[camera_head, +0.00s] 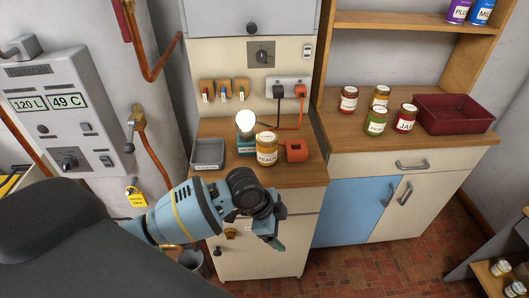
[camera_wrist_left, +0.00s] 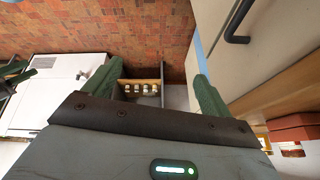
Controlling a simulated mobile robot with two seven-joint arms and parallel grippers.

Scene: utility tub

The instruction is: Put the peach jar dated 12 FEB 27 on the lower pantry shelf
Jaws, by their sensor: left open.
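A peach jar (camera_head: 266,150) with an orange body and a pale label reading PEACH stands upright on the wooden worktop, right of a lit bulb. No date is readable on it. My left gripper (camera_head: 275,240) is in front of and below the worktop, apart from the jar. In the left wrist view its green fingers (camera_wrist_left: 158,75) are spread with nothing between them. A low wooden shelf unit (camera_head: 487,276) holding small jars is at the lower right; it also shows in the left wrist view (camera_wrist_left: 155,82). Dark green shapes at that view's left edge may be my right gripper.
Several jars, including a JAM jar (camera_head: 406,118), stand on the right counter beside a dark red tray (camera_head: 455,126). A grey tray (camera_head: 208,153) and an orange block (camera_head: 293,150) flank the lamp and jar. Brick floor (camera_head: 375,262) is clear before the cabinets.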

